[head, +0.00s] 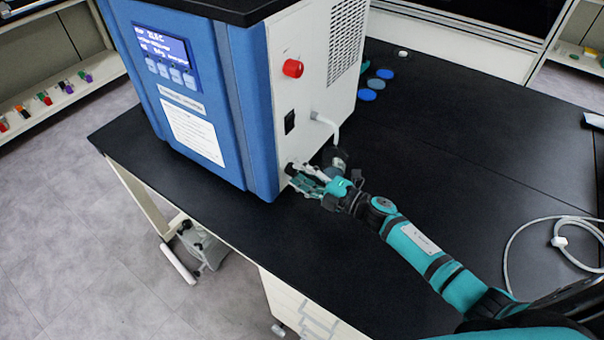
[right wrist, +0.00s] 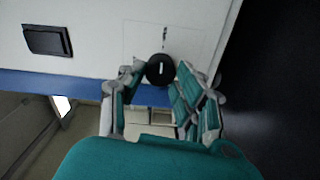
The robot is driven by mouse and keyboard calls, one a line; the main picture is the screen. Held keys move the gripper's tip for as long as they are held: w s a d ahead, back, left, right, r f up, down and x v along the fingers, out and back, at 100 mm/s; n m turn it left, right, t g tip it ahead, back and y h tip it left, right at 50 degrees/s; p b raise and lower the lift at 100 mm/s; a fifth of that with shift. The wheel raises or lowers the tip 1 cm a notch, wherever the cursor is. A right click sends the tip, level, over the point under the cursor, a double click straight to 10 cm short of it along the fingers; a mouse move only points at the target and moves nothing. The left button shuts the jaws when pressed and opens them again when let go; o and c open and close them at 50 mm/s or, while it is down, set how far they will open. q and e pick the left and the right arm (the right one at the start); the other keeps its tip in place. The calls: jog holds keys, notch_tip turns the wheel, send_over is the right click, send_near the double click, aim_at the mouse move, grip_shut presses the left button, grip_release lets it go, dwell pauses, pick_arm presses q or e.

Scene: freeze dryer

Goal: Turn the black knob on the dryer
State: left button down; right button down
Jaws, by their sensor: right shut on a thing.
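The dryer (head: 190,105) is a blue and white box on the black bench, with a lit display on its blue front. The black knob (right wrist: 160,69) sits low on its white side panel and bears a white line mark, which looks upright in the right wrist view. My right gripper (right wrist: 154,78) has its fingers closed around the knob, one on each side. In the head view my right gripper (head: 297,178) is at the lower side panel and partly hides the knob. My left gripper is not in view.
A black switch (right wrist: 47,40) and a red knob (head: 293,68) are on the same side panel. A pale hose (head: 329,124) leaves the panel just above my gripper. Blue discs (head: 376,84) lie behind the dryer. A white cable (head: 558,241) lies on the bench (head: 480,140) at right.

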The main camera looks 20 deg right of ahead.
jog(key=c, duration=0.9)
grip_release()
jog(key=shift+c, duration=0.2)
jog(key=shift+d, duration=0.1)
jog(key=v, duration=1.2)
jog(key=shift+f, duration=0.1)
